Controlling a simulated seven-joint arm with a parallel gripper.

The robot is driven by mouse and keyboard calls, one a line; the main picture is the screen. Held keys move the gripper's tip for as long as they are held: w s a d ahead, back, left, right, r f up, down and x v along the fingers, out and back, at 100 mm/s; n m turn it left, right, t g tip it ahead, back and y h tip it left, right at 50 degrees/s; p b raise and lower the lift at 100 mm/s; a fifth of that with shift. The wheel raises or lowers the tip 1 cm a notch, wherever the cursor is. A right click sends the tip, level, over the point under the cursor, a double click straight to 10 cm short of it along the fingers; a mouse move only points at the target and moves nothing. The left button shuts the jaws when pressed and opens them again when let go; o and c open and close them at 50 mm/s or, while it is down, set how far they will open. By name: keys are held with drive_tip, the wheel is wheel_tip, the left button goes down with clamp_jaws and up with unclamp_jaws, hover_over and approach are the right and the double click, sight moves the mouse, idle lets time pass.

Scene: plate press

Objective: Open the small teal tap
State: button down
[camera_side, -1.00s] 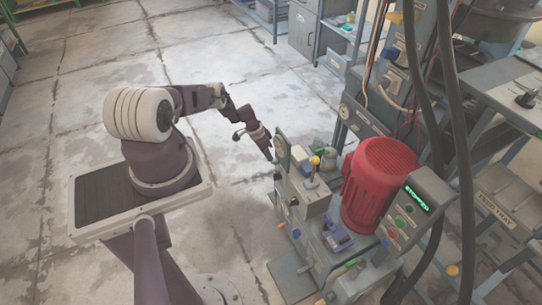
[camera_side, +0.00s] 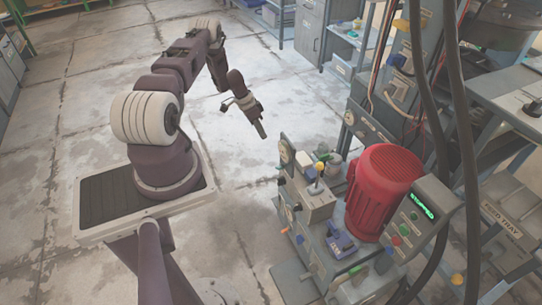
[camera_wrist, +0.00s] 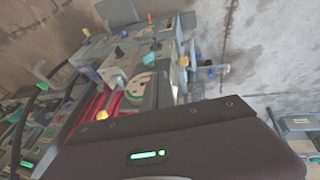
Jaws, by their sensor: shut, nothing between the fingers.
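My gripper (camera_side: 261,129) points down in the side view. It is in the air, behind and to the left of the press unit, and touches nothing. Its fingers are together with nothing between them. The grey press unit (camera_side: 318,208) carries several small knobs and handles on its near-left face. In the wrist view a bluish knob (camera_wrist: 211,73) sticks out from the unit's side, and my dark gripper housing (camera_wrist: 160,140) fills the bottom.
A red motor (camera_side: 381,188) stands on the unit, beside a control box with a green display (camera_side: 422,206). A yellow-topped lever (camera_side: 319,168) stands up from the unit. Thick dark cables (camera_side: 462,150) hang at the right. The floor (camera_side: 215,150) is clear left of the unit.

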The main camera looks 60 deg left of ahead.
drive_tip(key=s+d+x, duration=0.1)
drive_tip(key=x, duration=1.2)
drive_tip(key=shift+d+f, duration=0.2)
drive_tip(key=shift+d, duration=0.2)
drive_tip(key=shift+f, duration=0.5)
drive_tip(key=shift+a+f, duration=0.45)
drive_tip(key=shift+f, duration=0.25)
drive_tip(key=shift+s+r, duration=0.1)
idle(0.4)
drive_tip(key=v, duration=0.7)
idle(0.4)
